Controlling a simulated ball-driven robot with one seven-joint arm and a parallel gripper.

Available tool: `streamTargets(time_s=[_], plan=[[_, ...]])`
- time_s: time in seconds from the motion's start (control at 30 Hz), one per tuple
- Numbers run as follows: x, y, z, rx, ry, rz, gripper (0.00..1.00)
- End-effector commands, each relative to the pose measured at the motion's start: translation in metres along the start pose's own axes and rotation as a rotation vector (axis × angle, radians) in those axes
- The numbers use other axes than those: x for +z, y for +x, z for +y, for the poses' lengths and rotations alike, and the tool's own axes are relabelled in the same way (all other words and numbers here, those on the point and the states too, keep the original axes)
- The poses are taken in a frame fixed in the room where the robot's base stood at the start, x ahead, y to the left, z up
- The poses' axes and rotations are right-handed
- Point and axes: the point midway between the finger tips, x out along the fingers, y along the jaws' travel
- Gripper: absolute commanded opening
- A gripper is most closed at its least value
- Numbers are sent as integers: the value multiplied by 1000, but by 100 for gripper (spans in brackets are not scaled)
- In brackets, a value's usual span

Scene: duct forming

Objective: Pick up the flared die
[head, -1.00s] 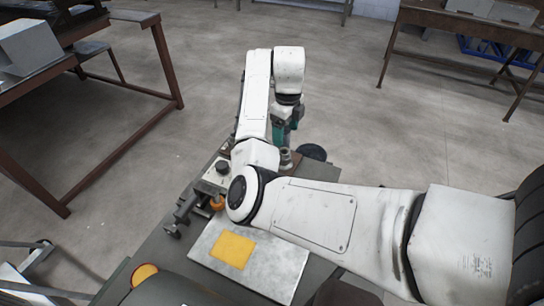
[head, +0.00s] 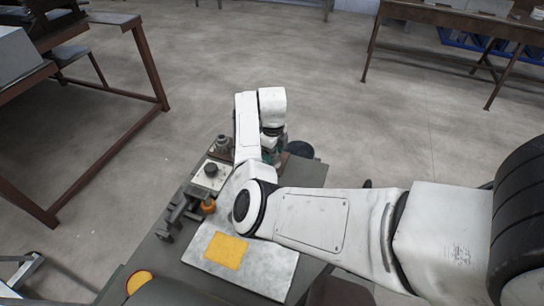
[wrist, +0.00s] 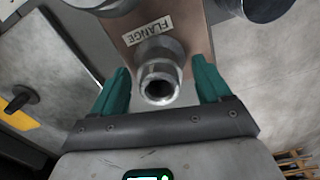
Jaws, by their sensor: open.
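A metal die (wrist: 160,82) with a round bore and a wider, flared base stands on a brown board (wrist: 192,32) beside a label reading FLANGE. My gripper (wrist: 160,72) is open, with one teal finger on each side of the die; I cannot tell whether either touches it. Parts of other metal pieces show at the top left (wrist: 104,5) and top right of the wrist view. In the head view my arm hides most of the board and this die; a metal piece (head: 222,143) shows just left of the arm.
The cart top (head: 165,258) carries a light block with a black knob (head: 211,170), an orange-ended tool (head: 208,207) and a grey plate (head: 270,272) under a yellow sheet (head: 227,250). A brown-framed bench (head: 150,65) stands at left. Open floor lies beyond.

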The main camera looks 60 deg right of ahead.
Motion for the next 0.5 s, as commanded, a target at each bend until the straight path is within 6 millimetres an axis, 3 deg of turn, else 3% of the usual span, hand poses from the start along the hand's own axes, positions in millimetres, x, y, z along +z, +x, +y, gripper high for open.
streamTargets(time_s=[0.17, 0.5], plan=[[0, 0, 0, 0, 0, 0, 77], [0, 0, 0, 0, 0, -1, 45]])
